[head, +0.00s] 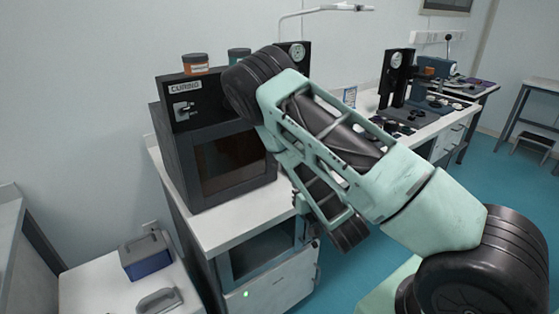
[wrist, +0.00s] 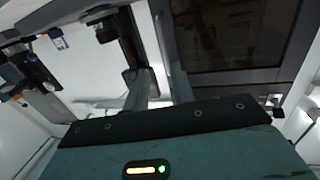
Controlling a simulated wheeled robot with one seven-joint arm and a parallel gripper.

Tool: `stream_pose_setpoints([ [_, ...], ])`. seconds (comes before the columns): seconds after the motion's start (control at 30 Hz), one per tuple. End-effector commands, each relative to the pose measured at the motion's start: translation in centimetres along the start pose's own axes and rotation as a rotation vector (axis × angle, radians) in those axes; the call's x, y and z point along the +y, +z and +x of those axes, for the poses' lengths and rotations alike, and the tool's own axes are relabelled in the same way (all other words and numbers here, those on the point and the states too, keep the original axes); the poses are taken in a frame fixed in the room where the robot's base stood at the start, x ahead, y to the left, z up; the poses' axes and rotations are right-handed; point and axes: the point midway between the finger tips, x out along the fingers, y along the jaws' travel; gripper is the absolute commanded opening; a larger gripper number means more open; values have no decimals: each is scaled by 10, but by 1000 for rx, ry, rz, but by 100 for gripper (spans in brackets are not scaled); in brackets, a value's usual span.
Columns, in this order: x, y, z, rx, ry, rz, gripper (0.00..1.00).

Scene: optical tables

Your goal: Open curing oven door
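The curing oven (head: 185,150) is a dark grey box on a white bench at the left of the head view, with a "CURING" label on its upper panel. Its door (head: 230,165) has a brown-tinted window and looks closed. The door's right edge is hidden behind my arm, and I see no handle there. In the wrist view the dark window (wrist: 240,35) in its grey frame fills the upper right. My gripper (wrist: 160,85) has two grey fingers a little apart, beside that frame, with nothing clearly held between them. In the head view my arm hides the fingers.
Below the bench top is a cabinet (head: 270,290) with a dark opening. A blue box (head: 146,257) is on the low white table at lower left. Microscope-like equipment (head: 400,85) stands on the right bench. Blue floor is open at right.

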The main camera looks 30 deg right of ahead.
Motion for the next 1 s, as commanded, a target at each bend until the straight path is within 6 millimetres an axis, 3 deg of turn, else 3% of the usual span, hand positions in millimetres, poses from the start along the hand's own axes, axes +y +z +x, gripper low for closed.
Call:
stream_pose_setpoints([
  [0.67, -3, -5, 48, 31, -20, -14, 25],
  [0.77, -4, -14, 68, 27, -21, -15, 25],
  [1.0, -5, -14, 112, 26, -21, -14, 25],
])
